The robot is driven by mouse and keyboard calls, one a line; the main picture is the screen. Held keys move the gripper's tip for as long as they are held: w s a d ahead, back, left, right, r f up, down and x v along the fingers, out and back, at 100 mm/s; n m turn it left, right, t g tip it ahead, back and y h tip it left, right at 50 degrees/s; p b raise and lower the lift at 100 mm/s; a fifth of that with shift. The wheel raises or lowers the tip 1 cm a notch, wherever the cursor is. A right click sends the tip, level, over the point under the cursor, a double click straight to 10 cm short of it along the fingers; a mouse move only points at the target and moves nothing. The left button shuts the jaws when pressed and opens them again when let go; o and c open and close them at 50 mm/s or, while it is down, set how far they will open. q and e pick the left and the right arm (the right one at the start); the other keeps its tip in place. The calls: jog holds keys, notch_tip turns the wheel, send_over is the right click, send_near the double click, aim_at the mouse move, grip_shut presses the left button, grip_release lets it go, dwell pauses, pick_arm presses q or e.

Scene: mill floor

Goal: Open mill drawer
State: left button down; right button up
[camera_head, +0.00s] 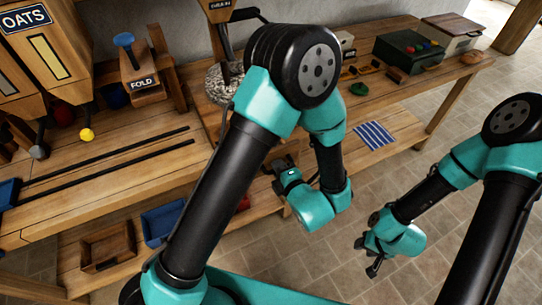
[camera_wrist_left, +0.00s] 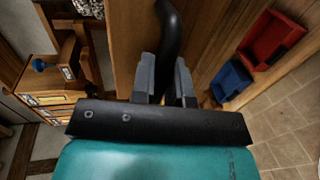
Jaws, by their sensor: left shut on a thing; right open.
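In the left wrist view my left gripper (camera_wrist_left: 167,68) is shut on a dark curved handle (camera_wrist_left: 170,22), which passes between its fingers. A wooden front (camera_wrist_left: 126,40) lies beside the handle; I cannot tell how far the drawer stands out. In the head view my left gripper (camera_head: 280,167) is at the bench's front edge, below the mill. The mill shows a grain label (camera_head: 220,4) and a speckled round stone (camera_head: 218,85); my left arm hides much of it and the drawer. My right gripper (camera_head: 372,256) is open and empty above the floor at the right.
An oats bin (camera_head: 28,19) and a fold-labelled box (camera_head: 143,72) stand at the left. A blue bin (camera_head: 160,222) and a brown crate (camera_head: 106,247) sit on the lower shelf. A striped cloth (camera_head: 374,135) and a dark green box (camera_head: 408,52) are at the right. The tiled floor is clear.

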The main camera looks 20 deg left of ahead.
pick_arm(q)
jog(key=shift+v, duration=0.8)
jog(key=shift+f, duration=0.15)
jog(key=c, duration=1.1)
grip_release()
jog(key=shift+c, duration=0.2)
jog(key=v, duration=1.7)
jog(key=shift+d, duration=0.2)
